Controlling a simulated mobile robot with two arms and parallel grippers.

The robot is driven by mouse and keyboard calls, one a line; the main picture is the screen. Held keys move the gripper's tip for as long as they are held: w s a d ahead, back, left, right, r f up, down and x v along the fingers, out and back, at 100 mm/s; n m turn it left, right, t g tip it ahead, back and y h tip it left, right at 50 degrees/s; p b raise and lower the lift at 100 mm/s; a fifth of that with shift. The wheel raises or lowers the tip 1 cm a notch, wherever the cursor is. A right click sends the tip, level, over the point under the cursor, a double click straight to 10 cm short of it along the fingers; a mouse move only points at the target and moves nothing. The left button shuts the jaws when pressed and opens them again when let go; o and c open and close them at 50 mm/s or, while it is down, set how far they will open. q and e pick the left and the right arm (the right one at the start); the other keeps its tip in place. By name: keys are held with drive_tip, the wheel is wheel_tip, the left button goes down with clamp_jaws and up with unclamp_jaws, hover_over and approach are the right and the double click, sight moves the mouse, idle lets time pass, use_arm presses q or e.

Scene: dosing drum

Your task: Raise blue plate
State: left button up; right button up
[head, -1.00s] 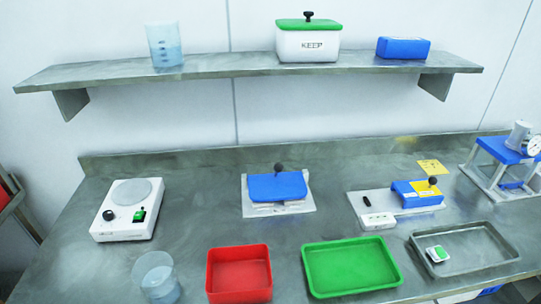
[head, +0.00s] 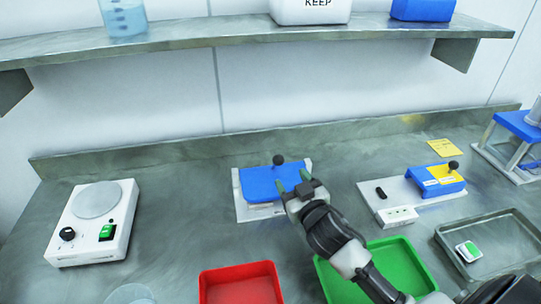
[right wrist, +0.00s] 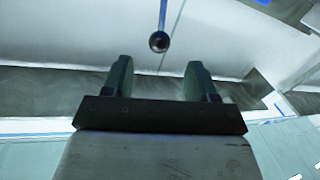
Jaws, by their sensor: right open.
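The blue plate (head: 258,184) with a black ball knob (head: 278,159) sits on a pale base on the bench, in the middle of the head view. My right gripper (head: 292,181) is open, with its green fingers in front of the plate's right part, close to the knob. In the right wrist view the knob (right wrist: 159,41) on its thin rod appears between and just beyond the open fingers (right wrist: 159,70). The knob looks free of both fingers. Whether a finger touches the plate cannot be told. My left gripper is not in view.
A red tray (head: 240,275) and a green tray (head: 395,258) stand in front, the green one partly behind my right arm. A white device (head: 120,230) is left. A blue-and-yellow block device (head: 435,180) and metal tray (head: 505,270) are right. A shelf (head: 180,42) overhangs behind.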

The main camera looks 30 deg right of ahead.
sight(281, 164)
drive_tip(key=shift+w+r, duration=0.3)
drive_tip(key=shift+w, duration=0.35)
drive_tip(key=w, duration=0.2)
drive_tip(key=w+p, duration=0.1)
drive_tip(key=w, duration=0.4)
drive_tip(key=shift+w+d+f+p, duration=0.15)
drive_tip(key=shift+w+d+p, duration=0.1)
drive_tip(key=shift+w+p, duration=0.1)
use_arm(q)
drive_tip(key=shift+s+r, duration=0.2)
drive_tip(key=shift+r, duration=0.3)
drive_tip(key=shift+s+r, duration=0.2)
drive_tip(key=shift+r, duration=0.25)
use_arm(e)
drive_tip(key=shift+w, duration=0.65)
drive_tip(key=shift+c, duration=0.3)
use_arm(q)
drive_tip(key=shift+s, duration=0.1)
use_arm(e)
clamp_jaws()
